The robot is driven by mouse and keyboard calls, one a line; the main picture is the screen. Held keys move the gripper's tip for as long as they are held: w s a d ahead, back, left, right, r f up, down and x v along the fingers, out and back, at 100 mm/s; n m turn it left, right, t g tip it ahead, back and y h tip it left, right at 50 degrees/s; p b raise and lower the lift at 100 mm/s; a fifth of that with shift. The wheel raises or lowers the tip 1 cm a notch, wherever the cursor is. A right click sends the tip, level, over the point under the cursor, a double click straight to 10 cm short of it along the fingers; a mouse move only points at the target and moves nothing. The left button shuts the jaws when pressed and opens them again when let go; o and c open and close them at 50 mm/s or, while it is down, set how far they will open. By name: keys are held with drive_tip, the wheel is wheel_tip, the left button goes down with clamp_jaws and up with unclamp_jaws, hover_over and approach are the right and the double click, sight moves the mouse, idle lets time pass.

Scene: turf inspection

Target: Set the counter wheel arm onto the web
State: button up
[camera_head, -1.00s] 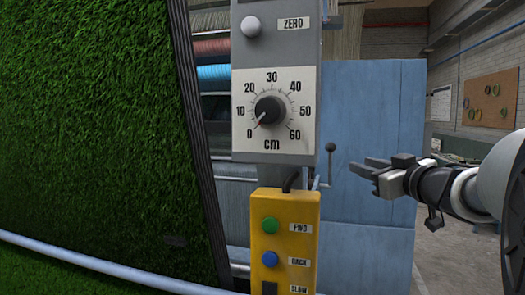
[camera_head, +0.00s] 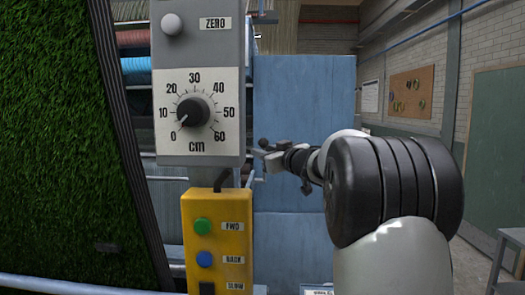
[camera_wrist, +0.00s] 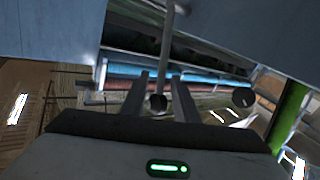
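A lever with a dark ball knob (camera_head: 263,143) stands right of the grey dial box; it looks like the handle of the counter wheel arm. In the wrist view its rod (camera_wrist: 168,45) comes down from the top edge and its knob (camera_wrist: 158,102) lies between my fingers. My gripper (camera_head: 263,156) is at the lever; in the wrist view its two fingers (camera_wrist: 160,98) are apart, with a gap seen each side of the knob. A dark disc (camera_wrist: 243,97), perhaps the counter wheel, shows right of them. The green turf web (camera_head: 50,150) hangs at left.
The dial box (camera_head: 197,112) points near 0 cm. A yellow button box (camera_head: 217,240) hangs below it. A blue panel (camera_head: 303,130) stands behind my gripper. A pale rail (camera_head: 60,287) crosses the lower left. A grey table (camera_head: 508,245) is at right.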

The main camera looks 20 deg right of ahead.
drive_tip(key=shift+w, duration=0.2)
clamp_jaws()
drive_tip(key=shift+f, duration=0.1)
